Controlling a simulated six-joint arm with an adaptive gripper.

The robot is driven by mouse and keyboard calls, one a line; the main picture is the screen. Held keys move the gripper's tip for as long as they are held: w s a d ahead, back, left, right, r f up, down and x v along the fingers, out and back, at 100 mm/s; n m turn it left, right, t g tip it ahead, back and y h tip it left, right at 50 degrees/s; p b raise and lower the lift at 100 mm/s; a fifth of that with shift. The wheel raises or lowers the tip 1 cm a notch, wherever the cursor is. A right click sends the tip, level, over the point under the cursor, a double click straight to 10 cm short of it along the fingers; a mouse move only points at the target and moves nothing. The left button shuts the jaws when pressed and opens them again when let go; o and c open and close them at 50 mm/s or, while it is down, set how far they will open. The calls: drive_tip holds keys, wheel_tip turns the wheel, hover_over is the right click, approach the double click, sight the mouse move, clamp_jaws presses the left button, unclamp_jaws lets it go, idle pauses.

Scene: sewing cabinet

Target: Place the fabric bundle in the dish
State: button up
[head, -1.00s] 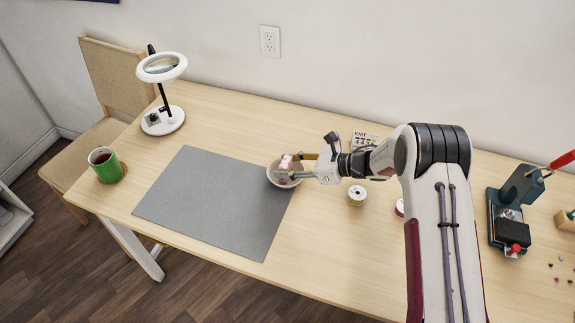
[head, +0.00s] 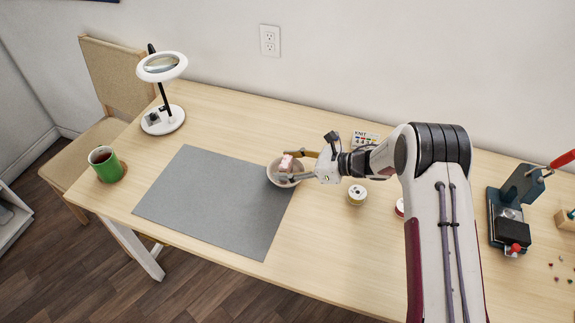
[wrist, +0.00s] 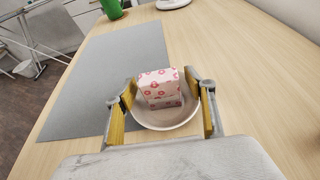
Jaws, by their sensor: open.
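The fabric bundle (wrist: 160,88), pale with pink-red prints, sits in the white dish (wrist: 165,121). In the head view the bundle (head: 288,164) shows inside the dish (head: 273,177), partly behind my fingers. My gripper (wrist: 166,103) is open, with one yellow-padded finger on each side of the bundle and a gap on both sides. In the head view my gripper (head: 296,166) reaches over the dish from the right. The dish stands on the table at the right edge of the grey mat.
The grey mat (head: 215,200) lies bare to the left. A green mug (head: 107,166) and a magnifier lamp (head: 162,92) stand farther left. Thread spools (head: 357,194), a card (head: 366,141) and a blue press (head: 515,205) are to the right.

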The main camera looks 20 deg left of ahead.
drive_tip(key=v, duration=1.2)
idle(0.7)
